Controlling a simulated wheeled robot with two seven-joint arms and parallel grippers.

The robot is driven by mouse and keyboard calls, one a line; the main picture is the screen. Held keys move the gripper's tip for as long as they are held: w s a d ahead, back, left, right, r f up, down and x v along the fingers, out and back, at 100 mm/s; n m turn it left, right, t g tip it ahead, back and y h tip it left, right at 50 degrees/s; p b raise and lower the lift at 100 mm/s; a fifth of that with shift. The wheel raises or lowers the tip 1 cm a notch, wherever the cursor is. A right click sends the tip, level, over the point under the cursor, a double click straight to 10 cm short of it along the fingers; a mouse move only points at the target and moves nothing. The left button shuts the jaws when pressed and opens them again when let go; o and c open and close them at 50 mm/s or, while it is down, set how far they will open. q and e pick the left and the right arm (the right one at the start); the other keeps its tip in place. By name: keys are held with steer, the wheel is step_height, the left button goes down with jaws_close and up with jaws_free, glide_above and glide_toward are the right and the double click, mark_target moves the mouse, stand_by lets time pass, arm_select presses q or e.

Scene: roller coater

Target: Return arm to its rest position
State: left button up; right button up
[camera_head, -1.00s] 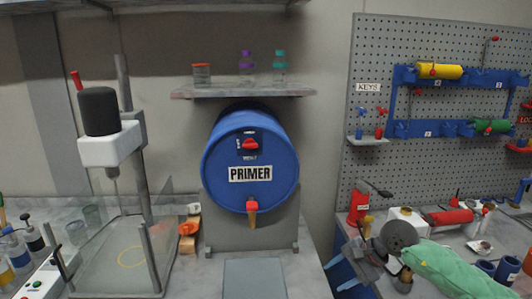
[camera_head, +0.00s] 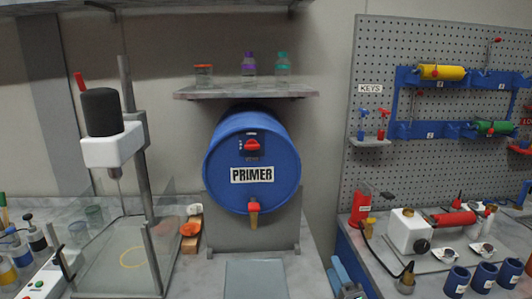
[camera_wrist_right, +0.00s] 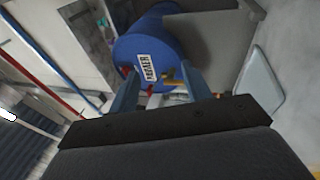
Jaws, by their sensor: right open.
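My right gripper (camera_head: 342,276) shows at the bottom edge of the head view, just right of the grey plate below the primer drum. Only its blue fingers and a bit of its body show there. In the right wrist view the same gripper (camera_wrist_right: 160,92) has its two blue fingers spread apart with nothing between them. Beyond the fingers, the blue primer drum (camera_wrist_right: 150,55) appears tilted and at a distance. The rest of my right arm is out of the head view. My left gripper is not in view.
The drum (camera_head: 252,150) with its tap stands on a grey stand. A grey plate (camera_head: 255,279) lies below it. Left is a glass-sided stand with a white head (camera_head: 112,150). Right, a bench holds a white-and-red tool (camera_head: 408,231) and several blue cups (camera_head: 483,275).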

steer(key=s+d+f+m+g+h, duration=0.2)
steer(key=d+f+m+g+h, duration=0.1)
steer(key=f+m, duration=0.25)
steer(key=s+d+f+m+g+h, duration=0.2)
steer(key=s+f+m+h, duration=0.1)
steer(key=f+m, duration=0.25)
steer(key=s+f+m+g+y, duration=0.1)
steer(key=s+f+m+g, duration=0.45)
steer(key=s+f, duration=0.5)
steer(key=s+f+m+g, duration=0.4)
steer(key=s+f+g, duration=0.3)
steer(key=s, duration=0.6)
steer(key=s+a+f+g, duration=0.1)
steer(key=s+f, duration=0.1)
steer(key=f, duration=1.9)
steer(key=s+a+f, duration=0.2)
steer(key=f, duration=2)
steer(key=shift+s+a+n+g, duration=0.3)
steer(key=shift+s+n+g, duration=0.05)
steer(key=shift+s, duration=0.05)
